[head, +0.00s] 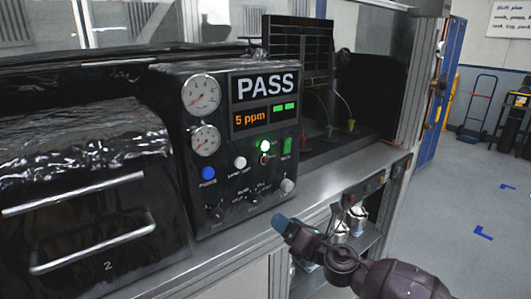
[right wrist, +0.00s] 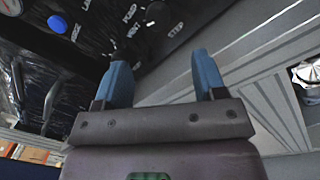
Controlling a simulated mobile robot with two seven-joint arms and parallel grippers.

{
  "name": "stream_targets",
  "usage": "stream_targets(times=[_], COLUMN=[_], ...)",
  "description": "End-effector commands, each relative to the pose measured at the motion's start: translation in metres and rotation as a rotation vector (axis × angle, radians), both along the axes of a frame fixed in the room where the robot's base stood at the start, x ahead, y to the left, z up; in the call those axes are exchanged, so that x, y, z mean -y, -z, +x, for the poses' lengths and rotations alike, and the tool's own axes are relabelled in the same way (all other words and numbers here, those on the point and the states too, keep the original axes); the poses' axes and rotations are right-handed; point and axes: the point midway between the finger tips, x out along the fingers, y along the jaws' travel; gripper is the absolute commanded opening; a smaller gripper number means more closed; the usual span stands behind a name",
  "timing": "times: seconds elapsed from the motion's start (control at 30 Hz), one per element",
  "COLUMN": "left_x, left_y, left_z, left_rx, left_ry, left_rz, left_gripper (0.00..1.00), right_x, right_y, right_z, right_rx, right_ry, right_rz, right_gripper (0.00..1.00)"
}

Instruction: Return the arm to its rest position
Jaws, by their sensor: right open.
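My right gripper (head: 281,224) is at the lower middle of the head view, in front of the bench edge and just below the black test panel (head: 236,145). In the right wrist view, its two blue fingertips (right wrist: 162,80) stand apart with nothing between them. The gripper is apart from the panel's knobs, as far as I can tell. My left gripper is not in view.
A black chamber (head: 80,170) with metal handles, marked 2, stands left of the panel. The metal bench ledge (head: 330,185) runs below them. Shiny metal parts (head: 355,218) sit on a shelf under the bench. Open floor (head: 440,205) lies to the right, with a blue hand truck (head: 478,105) beyond.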

Motion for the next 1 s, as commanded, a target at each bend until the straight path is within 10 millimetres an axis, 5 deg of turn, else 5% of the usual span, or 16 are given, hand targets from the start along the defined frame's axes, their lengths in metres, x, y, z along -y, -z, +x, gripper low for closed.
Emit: stream_targets(times=[0.27,0.47,0.67,1.0], left_x=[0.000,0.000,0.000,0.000], left_y=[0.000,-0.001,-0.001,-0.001], left_z=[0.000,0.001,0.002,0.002], left_rx=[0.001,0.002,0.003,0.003], left_ry=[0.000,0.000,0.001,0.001], left_rz=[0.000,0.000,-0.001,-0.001], left_gripper=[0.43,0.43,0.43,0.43], right_x=[0.001,0.011,0.034,0.101], right_y=[-0.033,-0.030,-0.004,0.078], right_z=[0.002,-0.011,-0.033,-0.102], right_rx=[-0.278,-0.514,-0.735,-1.036], right_ry=[0.015,0.047,0.109,0.312], right_rz=[0.437,0.797,1.142,1.751], right_gripper=[0.64,0.64,0.64,0.64])
